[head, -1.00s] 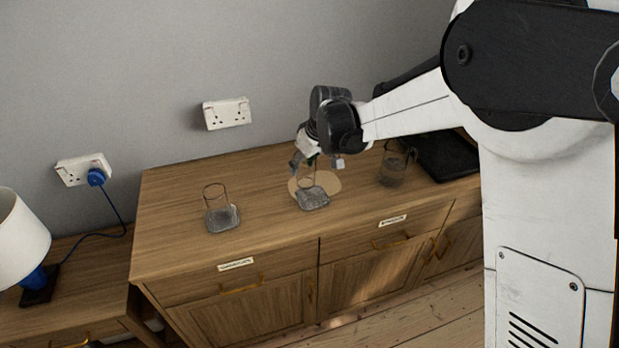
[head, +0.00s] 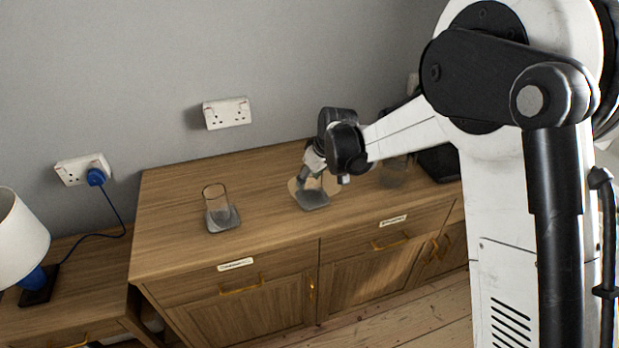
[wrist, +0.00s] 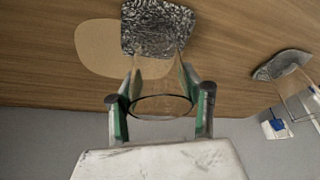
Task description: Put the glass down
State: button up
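My gripper (head: 318,176) is over the middle of the sideboard top, pointing down. In the wrist view, the clear glass (wrist: 160,105) stands between the two fingers (wrist: 161,80), its round rim towards the camera. The fingers press close on both sides, so the gripper looks shut on it. The glass's lower end is over a grey textured coaster (wrist: 158,22), also visible in the head view (head: 313,200). Whether its base touches the coaster is hard to tell. In the head view the held glass is mostly hidden by the gripper.
Another glass (head: 215,198) stands on a grey coaster (head: 224,226) to the left. A third glass (head: 394,170) stands to the right, partly behind my arm. A tan round mat (wrist: 95,48) lies beside the middle coaster. A dark tray-like object (head: 440,165) is further right.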

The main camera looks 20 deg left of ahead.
jog(key=o, duration=0.4)
jog(key=shift+r, duration=0.2)
jog(key=p+v, duration=0.1)
jog(key=v, duration=1.1)
jog(key=shift+s+d+f, duration=0.1)
